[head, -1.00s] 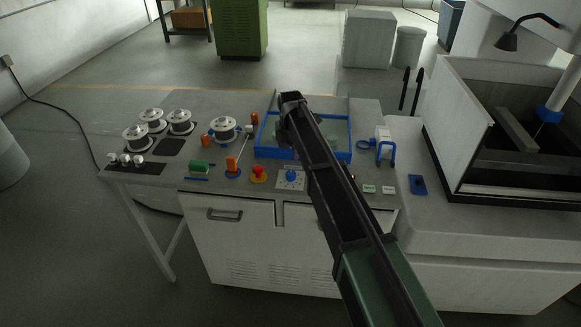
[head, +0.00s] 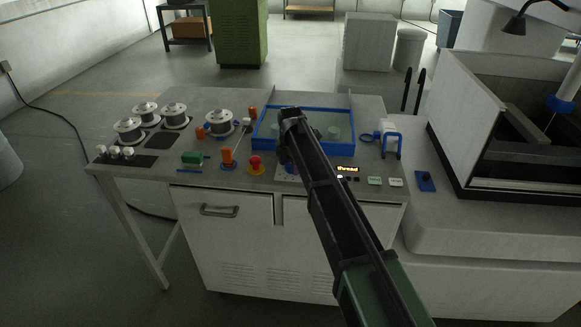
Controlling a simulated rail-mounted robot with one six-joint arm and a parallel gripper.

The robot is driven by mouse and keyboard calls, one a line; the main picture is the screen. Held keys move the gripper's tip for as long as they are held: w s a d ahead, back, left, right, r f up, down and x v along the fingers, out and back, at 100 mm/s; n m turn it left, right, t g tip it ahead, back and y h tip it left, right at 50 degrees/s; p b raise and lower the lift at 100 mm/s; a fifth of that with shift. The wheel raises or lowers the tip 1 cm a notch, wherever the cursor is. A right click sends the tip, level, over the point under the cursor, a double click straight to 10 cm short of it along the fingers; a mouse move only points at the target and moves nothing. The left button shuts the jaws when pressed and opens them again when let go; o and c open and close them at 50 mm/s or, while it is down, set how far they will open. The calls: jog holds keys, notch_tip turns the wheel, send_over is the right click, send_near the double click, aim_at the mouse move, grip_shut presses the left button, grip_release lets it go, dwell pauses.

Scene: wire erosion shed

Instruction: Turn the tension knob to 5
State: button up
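The tension knob (head: 290,169) is a small blue dial on a pale plate (head: 281,178) near the bench's front edge. In the head view my arm covers most of it, so its pointer and scale cannot be read.
A display (head: 347,168) reading "thread" is to the right. A blue-rimmed tray (head: 262,147) lies behind; wire spools (head: 219,122) are at left.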

jog(key=c, duration=0.8)
jog(key=shift+o, duration=0.2)
